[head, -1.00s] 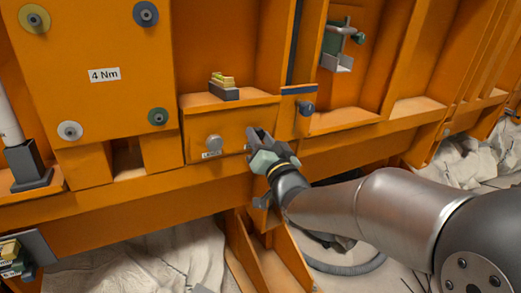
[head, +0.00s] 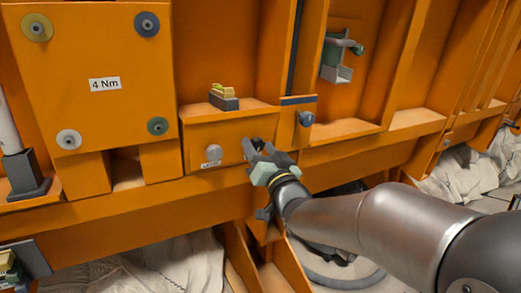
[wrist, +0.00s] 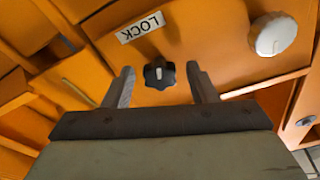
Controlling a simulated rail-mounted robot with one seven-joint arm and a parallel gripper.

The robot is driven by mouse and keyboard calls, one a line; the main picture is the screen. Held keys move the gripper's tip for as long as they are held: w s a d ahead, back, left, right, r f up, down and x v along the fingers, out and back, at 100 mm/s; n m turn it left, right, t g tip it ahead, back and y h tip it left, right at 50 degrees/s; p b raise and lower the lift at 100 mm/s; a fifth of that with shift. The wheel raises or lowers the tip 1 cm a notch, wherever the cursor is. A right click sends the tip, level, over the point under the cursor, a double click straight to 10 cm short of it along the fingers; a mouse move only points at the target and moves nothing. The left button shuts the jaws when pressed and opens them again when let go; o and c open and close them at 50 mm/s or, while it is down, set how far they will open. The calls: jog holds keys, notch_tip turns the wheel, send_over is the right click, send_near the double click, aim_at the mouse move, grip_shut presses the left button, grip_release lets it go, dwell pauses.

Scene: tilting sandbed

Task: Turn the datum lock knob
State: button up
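The lock knob (wrist: 159,73) is a small dark, lobed knob with a white mark, on the orange panel beside a white LOCK label (wrist: 141,27) that reads upside down in the wrist view. My gripper (wrist: 160,68) is open, with one finger to each side of the knob in that view. The fingers look apart from the knob; I cannot tell how deep they reach. In the head view my gripper (head: 255,146) is at the right part of the orange box front (head: 232,135) and hides most of the knob.
A round pale grey knob (head: 214,153) sits left of my gripper; it also shows in the wrist view (wrist: 276,36). A blue-grey knob (head: 306,118) is to the right. A dark block with yellow pieces (head: 223,97) stands on the ledge above. Orange ribs flank the area.

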jog(key=b+v, duration=0.3)
jog(key=v, duration=1.4)
jog(key=shift+s, duration=0.2)
jog(key=shift+d, duration=0.1)
